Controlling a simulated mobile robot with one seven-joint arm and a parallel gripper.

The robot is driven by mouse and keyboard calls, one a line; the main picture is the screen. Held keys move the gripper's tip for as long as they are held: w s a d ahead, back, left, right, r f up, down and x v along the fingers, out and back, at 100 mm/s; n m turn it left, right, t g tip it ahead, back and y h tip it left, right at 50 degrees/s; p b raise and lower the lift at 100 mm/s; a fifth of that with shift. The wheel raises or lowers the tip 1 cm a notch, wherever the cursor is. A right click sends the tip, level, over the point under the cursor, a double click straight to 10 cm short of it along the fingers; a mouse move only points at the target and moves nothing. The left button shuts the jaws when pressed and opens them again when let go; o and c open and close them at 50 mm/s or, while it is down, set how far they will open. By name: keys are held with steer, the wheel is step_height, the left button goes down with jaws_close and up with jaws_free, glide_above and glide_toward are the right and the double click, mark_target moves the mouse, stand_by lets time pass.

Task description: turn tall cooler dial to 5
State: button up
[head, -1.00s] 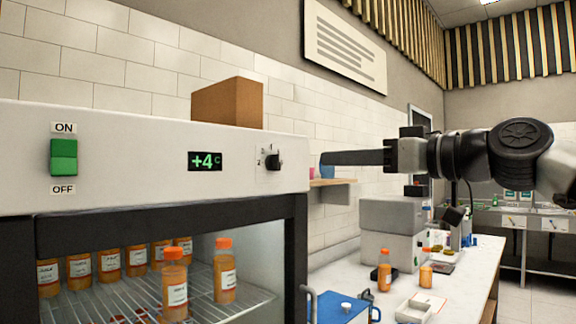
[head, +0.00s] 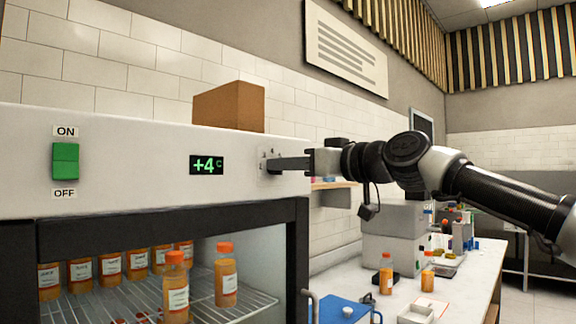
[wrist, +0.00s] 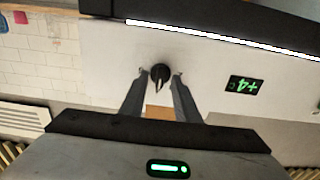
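The tall cooler's white front panel (head: 120,165) fills the left of the head view, with a green display (head: 206,164) reading +4 C. The black dial (wrist: 160,73) shows in the wrist view, between the fingertips of my gripper (wrist: 158,80). The fingers are spread, one on each side of the dial; I cannot tell whether they touch it. The display also shows upside down in the wrist view (wrist: 245,85).
A green on/off switch (head: 65,161) is on the panel's left. A cardboard box (head: 229,106) sits on top of the cooler. Orange bottles (head: 176,287) stand on its wire shelf. A counter with a blue box (head: 343,311) and lab items lies to the right.

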jaws_close()
steer(key=shift+m, duration=0.3)
steer(key=m+p, duration=0.3)
steer(key=m, duration=0.5)
steer(key=shift+d+f, duration=0.1)
steer(key=shift+f, duration=0.05)
stand_by(0.4)
jaws_free()
